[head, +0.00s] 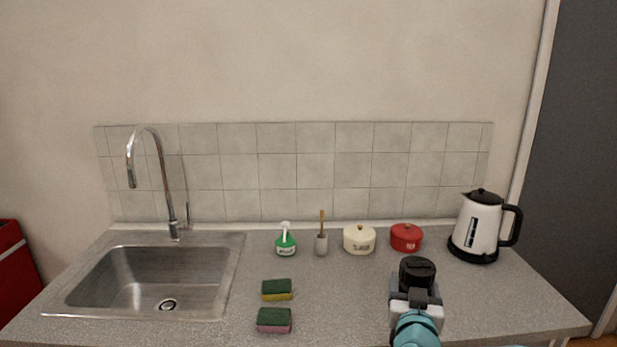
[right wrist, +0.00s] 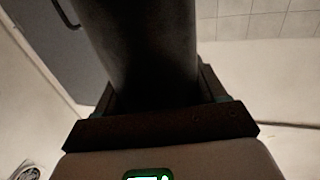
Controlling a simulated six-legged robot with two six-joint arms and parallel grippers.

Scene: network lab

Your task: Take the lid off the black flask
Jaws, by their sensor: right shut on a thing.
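The black flask (head: 417,268) is at the right front of the counter in the head view, with its dark round top showing above my right gripper (head: 416,297). In the right wrist view the flask (right wrist: 145,45) is a wide dark cylinder between the jaws. My right gripper (right wrist: 160,110) is shut on it. My arm and gripper hide its lower part, and I cannot tell whether it touches the counter. A black lid appears to sit on top, but its seam is too small to make out. My left gripper is out of view.
A red pot (head: 406,238), a cream pot (head: 359,240) and a white kettle (head: 478,228) stand behind the flask. Two sponges (head: 276,290) (head: 273,320) lie left of it. A steel sink (head: 230,270) is at the left. The counter between sponges and flask is clear.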

